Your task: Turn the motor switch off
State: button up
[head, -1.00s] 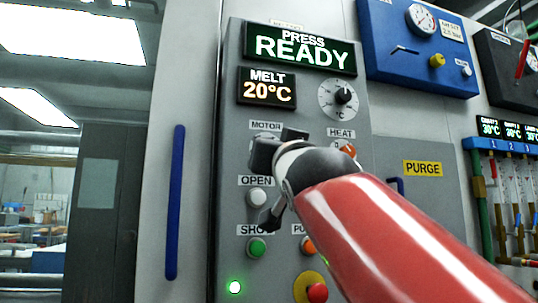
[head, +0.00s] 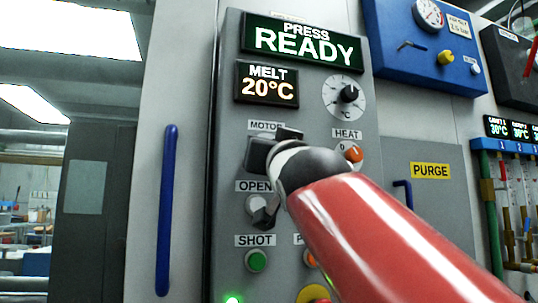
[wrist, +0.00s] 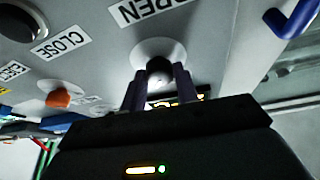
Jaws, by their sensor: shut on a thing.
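The motor switch (wrist: 158,65) is a black knob on a round white plate in the wrist view. My gripper (wrist: 159,80) has one finger on each side of this knob and is shut on it. In the head view my gripper (head: 262,156) is at the panel just under the MOTOR label (head: 266,125) and hides the switch. The knob's exact turn angle cannot be read.
An orange heat switch (head: 353,154) sits close to the right. A white OPEN button (head: 252,204) and a green SHOT button (head: 256,261) are below. A blue handle (head: 167,210) stands out at the left; another blue handle (head: 404,195) is at the right.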

jog(key=shift+n+y, duration=0.4)
jog(key=shift+n, duration=0.4)
jog(key=shift+w+d+r+n+g+y+p, duration=0.1)
jog(key=shift+n+g+y+p, duration=0.9)
jog(key=shift+n, duration=1.95)
jog(key=shift+s+d+n+g+y+p, duration=0.15)
jog(key=shift+n+g+y+p, duration=0.6)
jog(key=shift+n, duration=2.15)
jog(key=shift+w+d+r+n+g+y+p, duration=0.15)
jog(key=shift+n+g+y+p, duration=0.3)
jog(key=shift+n+g+y, duration=1.65)
jog(key=shift+f+n+t+h, duration=0.15)
jog(key=shift+n+t+h, duration=0.5)
jog(key=shift+n+t, duration=0.4)
jog(key=o, duration=1)
jog(key=shift+c, duration=0.2)
jog(key=b+v, duration=0.2)
jog(key=v, duration=0.5)
jog(key=shift+s+b, duration=0.3)
